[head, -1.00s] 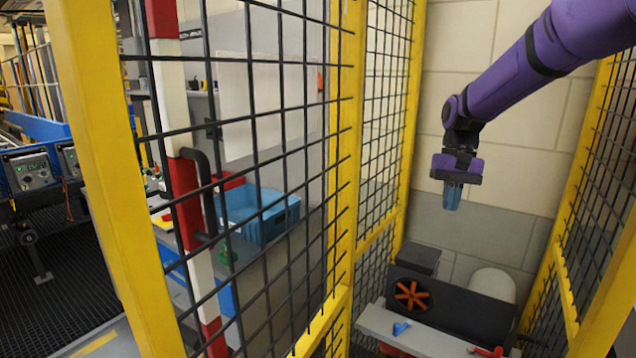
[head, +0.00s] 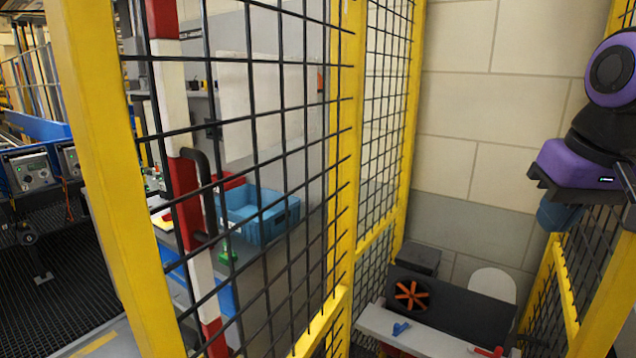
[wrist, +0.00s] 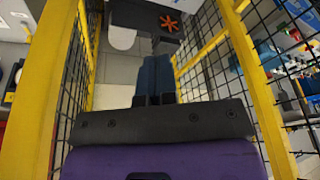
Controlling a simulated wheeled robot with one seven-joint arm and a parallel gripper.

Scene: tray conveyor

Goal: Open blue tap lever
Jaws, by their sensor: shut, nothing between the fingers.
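The blue tap lever (head: 400,328) lies on the grey ledge (head: 440,345) in front of a dark box, low in the head view. A red lever (head: 488,351) sits to its right on the same ledge. My gripper (head: 560,214) is at the right of the head view, above and to the right of the blue lever and well apart from it. Its blue fingers (wrist: 154,75) are together and empty in the wrist view. I cannot make out the blue lever in the wrist view.
Yellow-framed mesh fencing (head: 345,180) stands on both sides. A blue crate (head: 255,215) is behind the left mesh. A tiled wall (head: 480,140) stands behind.

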